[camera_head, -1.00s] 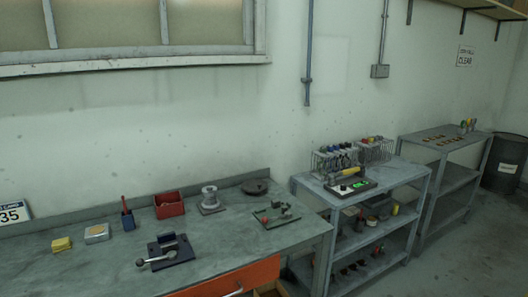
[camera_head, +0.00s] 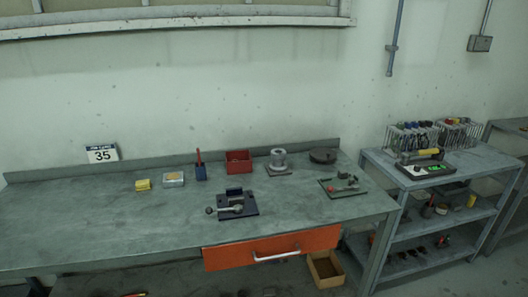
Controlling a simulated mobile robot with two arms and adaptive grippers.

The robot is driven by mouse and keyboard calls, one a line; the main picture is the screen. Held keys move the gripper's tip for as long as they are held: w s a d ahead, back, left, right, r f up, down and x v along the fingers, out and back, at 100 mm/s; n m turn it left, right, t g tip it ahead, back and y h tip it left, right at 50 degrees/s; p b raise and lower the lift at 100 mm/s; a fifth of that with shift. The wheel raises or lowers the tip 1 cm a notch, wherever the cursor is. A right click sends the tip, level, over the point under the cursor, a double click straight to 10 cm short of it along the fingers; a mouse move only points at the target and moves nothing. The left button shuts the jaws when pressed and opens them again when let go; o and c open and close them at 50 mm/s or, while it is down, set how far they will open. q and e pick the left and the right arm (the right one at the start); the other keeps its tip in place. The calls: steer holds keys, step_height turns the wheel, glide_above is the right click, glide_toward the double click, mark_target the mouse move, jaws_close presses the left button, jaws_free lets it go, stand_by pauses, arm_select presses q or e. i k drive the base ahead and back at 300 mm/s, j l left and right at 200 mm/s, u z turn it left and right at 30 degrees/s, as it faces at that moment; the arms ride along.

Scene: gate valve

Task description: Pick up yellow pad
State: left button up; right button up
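The yellow pad (camera_head: 143,185) is a small yellow block lying on the left half of the grey workbench (camera_head: 80,225). It sits just left of a small metal tin (camera_head: 173,180), with a narrow gap between them. Nothing covers the pad. Neither of my grippers shows in the head view.
A blue holder (camera_head: 201,172), a red bin (camera_head: 238,162), a grey flanged part (camera_head: 278,161) and a dark disc (camera_head: 323,155) stand along the back. A black clamp fixture (camera_head: 236,206) lies in front. The bench's left and front areas are clear. A shelf cart (camera_head: 440,178) stands right.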

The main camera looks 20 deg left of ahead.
mark_target(143, 185)
steer(key=u, duration=1.4)
